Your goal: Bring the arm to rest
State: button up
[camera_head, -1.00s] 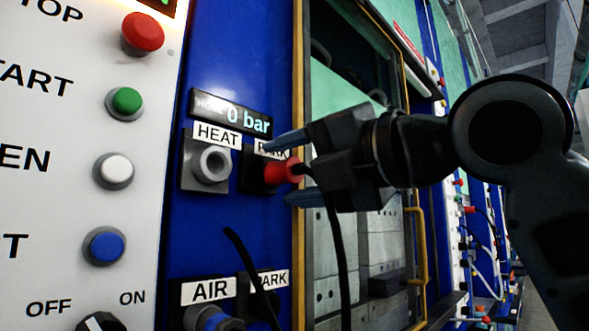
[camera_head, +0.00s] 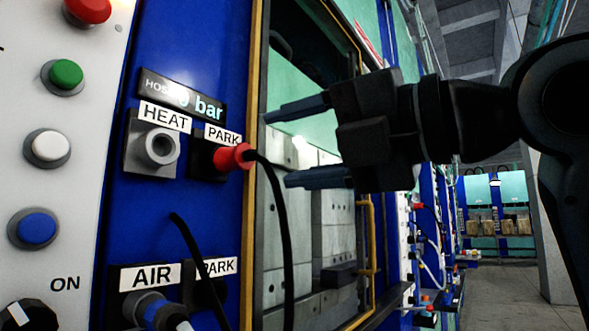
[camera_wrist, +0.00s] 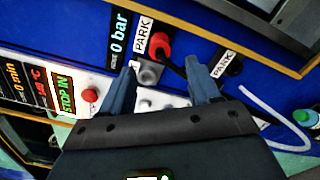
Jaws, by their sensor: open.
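My gripper (camera_head: 297,145) is open and empty in the head view, its two blue-grey fingers pointing left at the press. It stands clear to the right of the red plug (camera_head: 233,157), which sits in the upper PARK socket (camera_head: 203,158) with its black cable hanging down. The HEAT socket (camera_head: 159,147) left of it is empty. In the wrist view my gripper (camera_wrist: 163,80) shows spread fingers with nothing between them, and the red plug (camera_wrist: 159,46) lies beyond the fingertips.
The white button panel (camera_head: 50,190) is at the left. A blue connector (camera_head: 160,311) sits at the AIR port. The yellow-framed press opening (camera_head: 252,215) is behind my gripper. More presses (camera_head: 490,205) line the aisle, and open floor (camera_head: 510,290) lies at the right.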

jog(key=shift+f, duration=0.1)
jog(key=w+d+f+m+t+h+p, duration=0.1)
jog(key=w+d+f+m+t, duration=0.15)
jog(key=f+m, duration=0.55)
jog(key=w+d+f+m+t+h, duration=0.15)
jog(key=d+f+m+t, duration=0.25)
jog(key=f+m, duration=0.45)
jog(key=s+d+f+m+t+h, duration=0.1)
jog(key=s+d+f+m+h, duration=0.15)
jog(key=f+m, duration=0.4)
jog(key=s+d+f+m+t+h, duration=0.15)
jog(key=f+m+h, duration=0.25)
jog(key=f, duration=0.6)
jog(key=s+d+f+m+g+h+p, duration=0.1)
jog(key=s+d+f+m+h, duration=0.15)
jog(key=s+f, duration=0.45)
jog(key=s+d+f+m+g+h, duration=0.2)
jog(key=s+d+f+m, duration=0.1)
jog(key=s+f, duration=0.4)
jog(key=s+d+f+m+g+p, duration=0.1)
jog(key=s+d+m+g, duration=0.1)
jog(key=s, duration=1.8)
jog(key=shift+s+d+h, duration=0.15)
jog(key=shift+d+h, duration=0.2)
jog(key=shift+d, duration=0.15)
jog(key=shift+c, duration=0.4)
